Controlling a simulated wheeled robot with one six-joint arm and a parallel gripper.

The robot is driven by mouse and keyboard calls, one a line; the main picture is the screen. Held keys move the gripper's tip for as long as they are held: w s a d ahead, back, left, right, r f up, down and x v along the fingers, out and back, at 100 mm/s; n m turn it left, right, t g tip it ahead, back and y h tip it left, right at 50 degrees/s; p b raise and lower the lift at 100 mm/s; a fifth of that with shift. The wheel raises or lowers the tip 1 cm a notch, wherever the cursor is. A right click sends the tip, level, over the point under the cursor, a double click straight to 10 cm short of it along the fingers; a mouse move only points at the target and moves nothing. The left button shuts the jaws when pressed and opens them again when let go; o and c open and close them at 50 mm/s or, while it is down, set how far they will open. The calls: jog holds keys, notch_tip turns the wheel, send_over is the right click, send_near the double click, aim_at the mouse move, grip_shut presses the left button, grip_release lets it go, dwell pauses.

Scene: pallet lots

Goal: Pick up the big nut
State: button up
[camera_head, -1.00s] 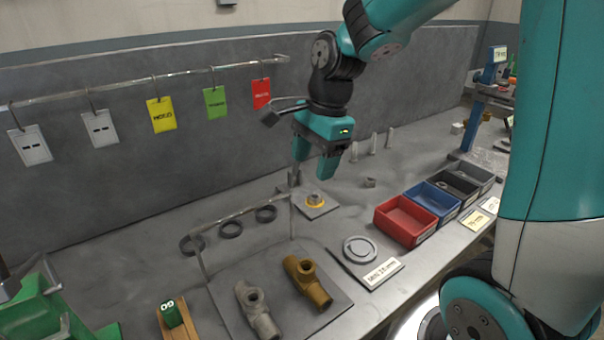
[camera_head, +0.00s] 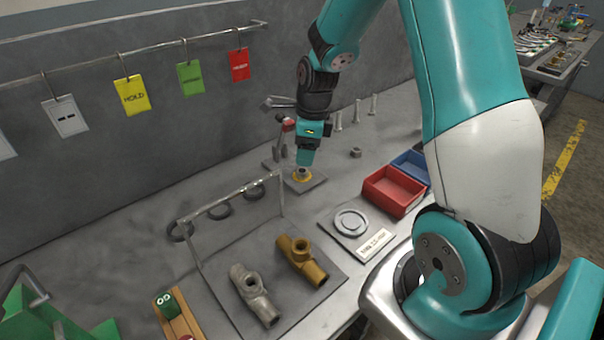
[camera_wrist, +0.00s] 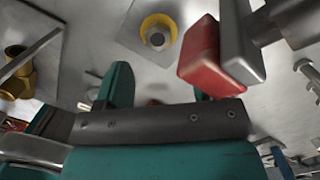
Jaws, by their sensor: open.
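A grey nut (camera_head: 355,152) lies on the bench in the head view, behind the red bin. A second grey nut-like piece (camera_wrist: 157,38) sits in a yellow ring (camera_wrist: 165,20) on a small metal plate; I cannot tell which of the two is the big one. The yellow ring also shows in the head view (camera_head: 303,176). My gripper (camera_head: 305,164) points down close to that plate. In the wrist view my gripper (camera_wrist: 162,86) is open, its two fingers apart with nothing held, and the ring lies beyond the fingertips.
A red-tipped clamp (camera_wrist: 212,55) stands right beside the plate, close to my fingers. A wire frame, a brass fitting (camera_head: 301,259) and a grey fitting (camera_head: 253,293) are nearer. The red bin (camera_head: 392,190) and upright bolts (camera_head: 356,112) stand right and behind.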

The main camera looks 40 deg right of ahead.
aim_at(303, 170)
jog(key=f, duration=0.5)
jog(key=shift+w+a+f, duration=0.15)
jog(key=shift+a+f, duration=0.15)
jog(key=shift+a, duration=0.05)
jog(key=shift+c, duration=0.3)
jog(key=c, duration=1)
jog(key=shift+r, duration=0.1)
jog(key=shift+c, duration=0.2)
